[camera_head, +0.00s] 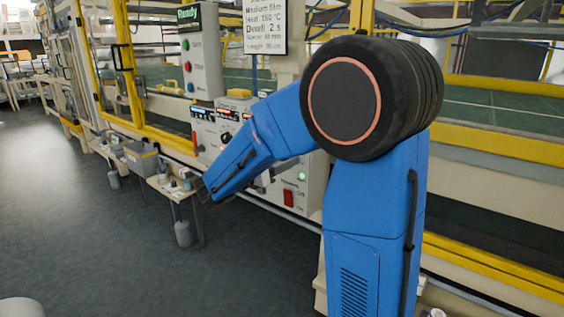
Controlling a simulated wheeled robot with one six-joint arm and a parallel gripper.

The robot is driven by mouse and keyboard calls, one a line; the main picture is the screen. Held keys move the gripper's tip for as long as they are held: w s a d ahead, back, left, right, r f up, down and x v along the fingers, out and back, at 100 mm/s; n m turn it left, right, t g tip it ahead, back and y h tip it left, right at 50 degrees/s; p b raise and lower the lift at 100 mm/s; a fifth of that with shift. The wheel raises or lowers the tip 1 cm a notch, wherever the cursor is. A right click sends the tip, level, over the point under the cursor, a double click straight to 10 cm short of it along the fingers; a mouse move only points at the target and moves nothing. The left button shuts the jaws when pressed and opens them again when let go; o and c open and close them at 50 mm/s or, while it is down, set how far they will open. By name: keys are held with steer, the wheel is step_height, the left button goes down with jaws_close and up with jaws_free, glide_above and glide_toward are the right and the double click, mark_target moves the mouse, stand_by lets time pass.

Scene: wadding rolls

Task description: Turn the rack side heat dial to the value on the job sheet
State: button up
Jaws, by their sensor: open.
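The job sheet (265,28) hangs upright at the top; its text is small, and I read medium film, a heat line that looks like 150 °C, and dwell 2 s. Below it, a pale control box (201,133) on the machine carries lit displays (227,114) and dark dials. My blue arm crosses in front of this box and hides much of its face, so I cannot make out the heat dial's setting. My gripper (204,191) is at the arm's lower left end, small and dark, open, below and in front of the box. It looks empty and apart from the dials.
A grey box with a Ready sign (188,15) and coloured buttons stands above left. A lower panel has a green light (302,175) and a red switch (288,198). A small bench (165,188) with items stands near my gripper. The floor (75,220) at left is clear.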

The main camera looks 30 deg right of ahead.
steer(key=shift+c, duration=0.3)
steer(key=c, duration=1)
steer(key=shift+m, duration=0.4)
steer(key=m, duration=0.6)
steer(key=m+y, duration=0.1)
steer(key=m, duration=0.5)
steer(key=shift+w+r+t, duration=0.1)
steer(key=shift+r+t, duration=0.1)
steer(key=shift+t, duration=0.1)
